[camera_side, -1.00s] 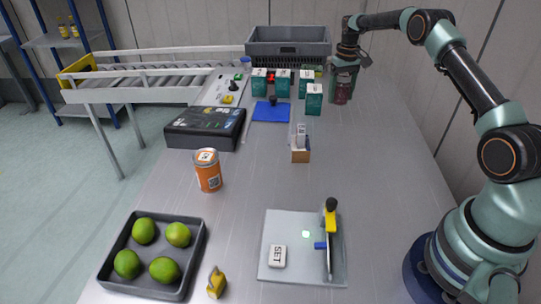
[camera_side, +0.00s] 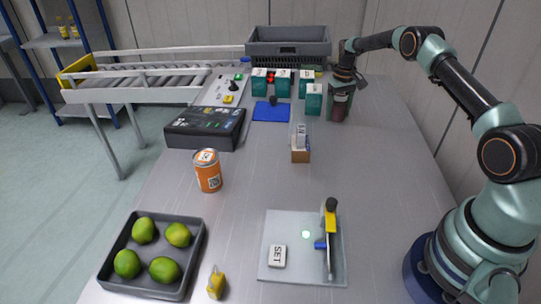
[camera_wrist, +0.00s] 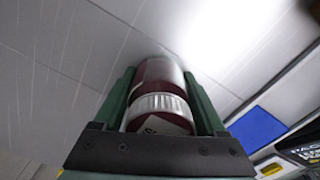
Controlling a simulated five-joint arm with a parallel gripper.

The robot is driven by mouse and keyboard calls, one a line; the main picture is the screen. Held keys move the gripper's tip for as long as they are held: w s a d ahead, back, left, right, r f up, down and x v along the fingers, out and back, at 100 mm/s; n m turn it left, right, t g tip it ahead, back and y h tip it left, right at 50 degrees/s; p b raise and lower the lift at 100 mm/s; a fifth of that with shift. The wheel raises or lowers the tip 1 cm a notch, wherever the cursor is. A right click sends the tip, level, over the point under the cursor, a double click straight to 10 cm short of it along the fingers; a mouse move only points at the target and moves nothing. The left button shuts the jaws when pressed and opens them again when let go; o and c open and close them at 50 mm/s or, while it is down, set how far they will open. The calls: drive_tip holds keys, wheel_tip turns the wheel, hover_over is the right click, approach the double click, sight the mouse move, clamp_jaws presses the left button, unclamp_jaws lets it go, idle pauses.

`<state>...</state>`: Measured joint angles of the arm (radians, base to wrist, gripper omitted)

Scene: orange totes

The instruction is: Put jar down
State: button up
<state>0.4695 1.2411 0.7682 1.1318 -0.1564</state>
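The jar (camera_side: 339,107) is dark red and upright at the back right of the table, just right of the teal boxes. My gripper (camera_side: 342,88) is above it with the fingers down along its sides. In the wrist view the jar (camera_wrist: 160,70), with a pale ribbed lid, sits between both green fingers of my gripper (camera_wrist: 160,85), which look closed against it. The jar's base is at or very near the table top; I cannot tell if it touches.
Several teal boxes (camera_side: 314,99) stand close left of the jar. A grey crate (camera_side: 288,48) is behind them. The table right of centre is clear.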

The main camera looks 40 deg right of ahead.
drive_tip(key=o, duration=0.4)
drive_tip(key=shift+c, duration=0.2)
wheel_tip(320, 180, up, 12)
drive_tip(key=shift+r, duration=0.1)
drive_tip(key=s+a+r+n+t, duration=0.1)
drive_tip(key=s+a+r, duration=0.3)
drive_tip(key=a+r, duration=0.4)
drive_tip(key=s+a+r+n+t, duration=0.1)
drive_tip(key=s+a+r+t, duration=0.15)
drive_tip(key=a+r, duration=0.5)
drive_tip(key=s+a+f+t, duration=0.1)
drive_tip(key=s+a, duration=0.4)
drive_tip(key=s, duration=0.3)
drive_tip(key=s+a+f+n+t, duration=0.1)
drive_tip(key=s+a+f, duration=0.1)
drive_tip(key=s+a, duration=0.3)
drive_tip(key=shift+s+a+n, duration=0.25)
drive_tip(key=shift+s+n, duration=0.05)
drive_tip(key=shift+s, duration=1.35)
